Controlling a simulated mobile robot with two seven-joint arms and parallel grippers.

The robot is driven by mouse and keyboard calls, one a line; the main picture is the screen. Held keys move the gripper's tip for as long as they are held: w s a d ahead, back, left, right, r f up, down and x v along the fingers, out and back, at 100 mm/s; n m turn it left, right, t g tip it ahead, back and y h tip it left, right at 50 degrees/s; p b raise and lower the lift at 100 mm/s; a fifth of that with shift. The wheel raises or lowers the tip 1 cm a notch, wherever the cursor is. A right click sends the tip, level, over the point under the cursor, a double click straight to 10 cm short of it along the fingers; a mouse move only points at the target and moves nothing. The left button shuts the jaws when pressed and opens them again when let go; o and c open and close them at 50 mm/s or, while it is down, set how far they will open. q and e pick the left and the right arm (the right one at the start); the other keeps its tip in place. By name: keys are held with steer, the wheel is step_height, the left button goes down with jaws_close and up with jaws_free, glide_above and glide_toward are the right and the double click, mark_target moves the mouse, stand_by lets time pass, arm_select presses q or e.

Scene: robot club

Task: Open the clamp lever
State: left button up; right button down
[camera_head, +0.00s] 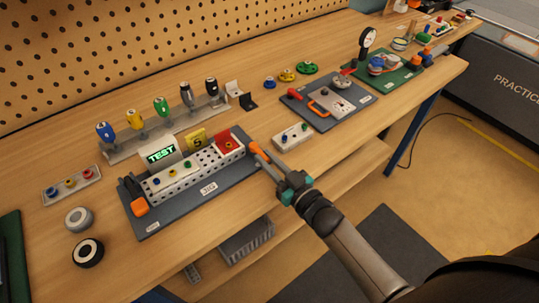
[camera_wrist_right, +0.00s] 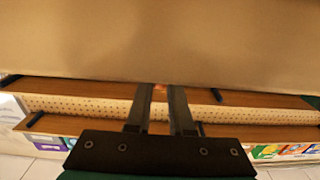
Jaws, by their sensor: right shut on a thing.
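The gripper hides part of the lever. In the right wrist view the two fingers (camera_wrist_right: 159,95) stand close together, with a small reddish bit between their tips. A black clamp with another orange handle (camera_head: 139,206) is at the fixture's left end. My left gripper is not in view.
A green TEST display (camera_head: 161,155) and a red block (camera_head: 230,144) are at the fixture. A rack of coloured screwdrivers (camera_head: 165,130) stands behind. A small button box (camera_head: 292,137) is close to the right. The bench front edge lies under my right arm.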

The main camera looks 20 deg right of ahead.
steer(key=shift+a+h, duration=0.1)
steer(key=shift+h, duration=0.2)
steer(key=c, duration=0.8)
jaws_free()
steer(key=shift+s, duration=0.15)
steer(key=p+v, duration=0.1)
steer(key=v, duration=1.4)
steer(key=shift+f, duration=0.15)
